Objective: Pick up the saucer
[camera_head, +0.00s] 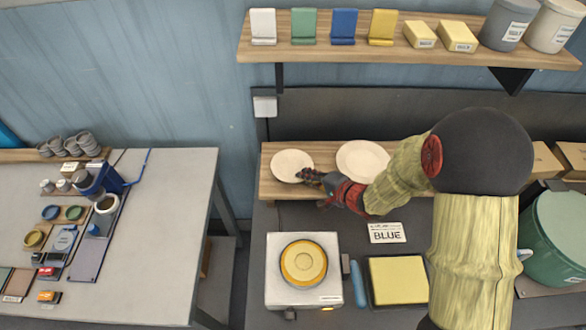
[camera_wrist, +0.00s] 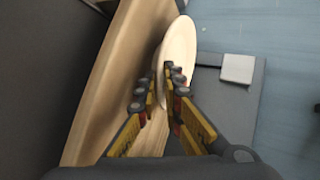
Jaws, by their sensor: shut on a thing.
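The saucer (camera_head: 289,165) is a small round cream dish at the left end of the wooden board, in the head view. In the wrist view the saucer (camera_wrist: 180,45) shows just beyond my fingers, its rim reaching between them. My gripper (camera_head: 308,176) is at the saucer's right edge in the head view. In the wrist view my gripper (camera_wrist: 165,75) has its fingertips close together and shut on the saucer's rim. I cannot tell whether the saucer is clear of the board.
A larger white plate (camera_head: 362,160) lies just right of the saucer on the wooden board (camera_head: 275,189). A white appliance with a yellow disc (camera_head: 303,262) and a yellow pad (camera_head: 398,281) stand in front. A shelf (camera_head: 400,52) hangs above. A green bin (camera_head: 560,235) is at right.

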